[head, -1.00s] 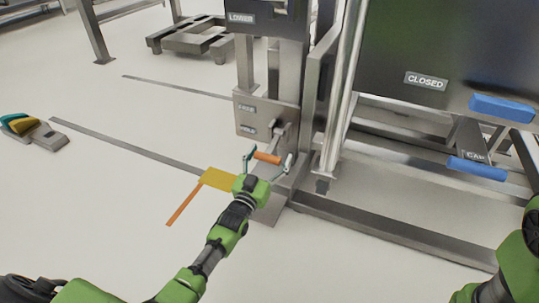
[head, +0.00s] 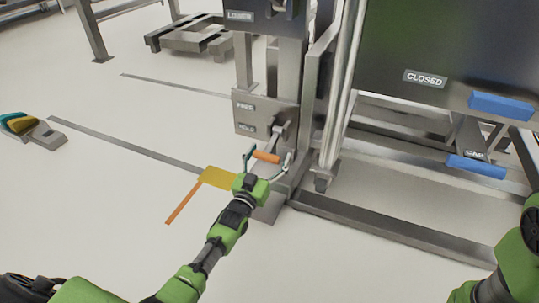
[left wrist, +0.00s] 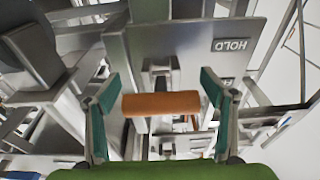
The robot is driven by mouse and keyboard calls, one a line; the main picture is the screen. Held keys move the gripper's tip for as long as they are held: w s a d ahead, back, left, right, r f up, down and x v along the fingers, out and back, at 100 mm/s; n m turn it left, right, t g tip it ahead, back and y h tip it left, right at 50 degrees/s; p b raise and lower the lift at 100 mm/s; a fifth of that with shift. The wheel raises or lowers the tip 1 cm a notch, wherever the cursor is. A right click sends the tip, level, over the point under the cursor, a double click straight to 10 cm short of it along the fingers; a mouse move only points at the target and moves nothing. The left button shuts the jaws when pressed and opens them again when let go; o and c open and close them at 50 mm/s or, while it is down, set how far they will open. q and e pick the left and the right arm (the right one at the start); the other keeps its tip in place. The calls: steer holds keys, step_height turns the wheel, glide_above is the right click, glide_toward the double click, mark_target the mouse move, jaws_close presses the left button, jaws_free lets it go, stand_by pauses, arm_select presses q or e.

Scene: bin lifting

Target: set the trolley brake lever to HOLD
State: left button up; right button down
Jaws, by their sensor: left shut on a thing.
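The brake lever's orange grip (head: 265,157) is in the head view, below and to the right of the plate (head: 258,113) marked FREE and HOLD. The grey lever arm runs from the plate down to the grip, which sits lower than the HOLD label (head: 247,127). My left gripper (head: 268,160) has one finger at each end of the orange grip and is shut on it. The left wrist view shows the orange grip (left wrist: 161,104) lying crosswise between the teal fingertips, with the HOLD label (left wrist: 232,45) upside down behind it. My right gripper is out of view.
A post with a LOWER label (head: 240,16) rises above the plate. A dark panel marked CLOSED (head: 425,79) and blue handles (head: 477,167) are at right.

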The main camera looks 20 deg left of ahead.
mark_target(270, 148)
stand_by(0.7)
arm_select(q)
steer(key=o, duration=1.6)
steer(key=shift+o, duration=0.2)
steer(key=shift+r, duration=0.1)
step_height(270, 148, up, 10)
steer(key=shift+f, duration=0.1)
